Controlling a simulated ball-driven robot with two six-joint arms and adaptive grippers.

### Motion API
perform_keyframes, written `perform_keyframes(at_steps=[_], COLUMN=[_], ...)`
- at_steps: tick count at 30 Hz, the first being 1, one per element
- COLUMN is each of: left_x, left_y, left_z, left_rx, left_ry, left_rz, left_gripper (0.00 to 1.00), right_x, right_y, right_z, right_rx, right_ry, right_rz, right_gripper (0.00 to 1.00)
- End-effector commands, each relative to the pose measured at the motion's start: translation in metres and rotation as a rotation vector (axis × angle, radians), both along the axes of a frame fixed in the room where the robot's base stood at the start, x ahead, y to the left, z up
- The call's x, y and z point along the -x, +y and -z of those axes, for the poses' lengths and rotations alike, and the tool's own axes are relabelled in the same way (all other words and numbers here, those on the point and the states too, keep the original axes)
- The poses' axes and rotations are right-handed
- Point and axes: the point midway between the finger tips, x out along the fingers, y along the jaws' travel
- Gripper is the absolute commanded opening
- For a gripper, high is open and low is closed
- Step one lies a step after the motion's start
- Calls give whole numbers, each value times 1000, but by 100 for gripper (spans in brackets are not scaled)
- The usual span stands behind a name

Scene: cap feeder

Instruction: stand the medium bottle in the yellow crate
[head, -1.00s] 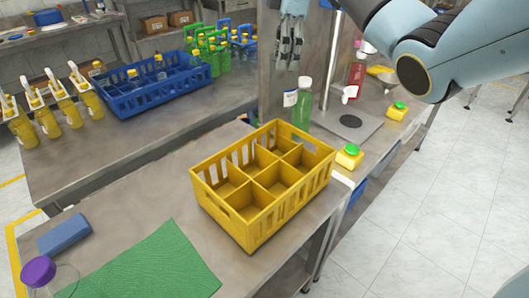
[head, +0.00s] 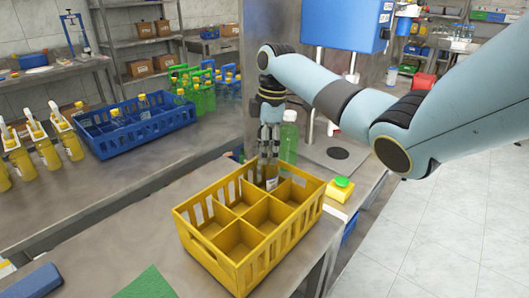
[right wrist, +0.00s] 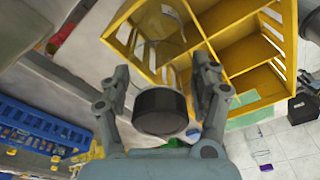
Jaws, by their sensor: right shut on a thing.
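The yellow crate (head: 240,262) stands on the metal table, divided into several compartments. My right gripper (head: 269,152) is above the crate's back part, pointing down and shut on a bottle (head: 271,183). The bottle looks clear, with a pale label, and its lower part is hidden by the crate walls. In the right wrist view its dark round cap (right wrist: 160,110) sits between the fingers of my right gripper (right wrist: 162,95), with the crate (right wrist: 190,60) beyond. I cannot tell whether the bottle touches the crate floor. My left gripper is not in view.
A green bottle (head: 289,138) stands just behind the crate. A yellow box with a green button (head: 341,188) is at its right. A blue crate (head: 137,130) and spray bottles (head: 42,145) stand on the left table. A green mat (head: 147,285) lies in front.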

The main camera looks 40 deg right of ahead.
Motion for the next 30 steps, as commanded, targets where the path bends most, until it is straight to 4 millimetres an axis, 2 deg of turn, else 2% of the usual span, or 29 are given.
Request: perform_keyframes(at_steps=[4,14,15,20,21,30], left_x=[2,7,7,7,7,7], left_y=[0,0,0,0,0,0], left_z=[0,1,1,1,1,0], left_rx=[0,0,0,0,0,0], left_ry=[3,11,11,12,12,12], left_rz=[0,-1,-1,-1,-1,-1], left_gripper=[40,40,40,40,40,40], right_x=[0,0,0,0,0,0], right_y=[1,0,0,0,0,0], right_z=[16,19,19,19,19,16], right_rx=[-1,0,1,1,1,1], right_ry=[1,0,-1,-1,-1,-1], right_rz=[0,0,0,-1,0,-1], right_gripper=[39,39,64,85,88,88])
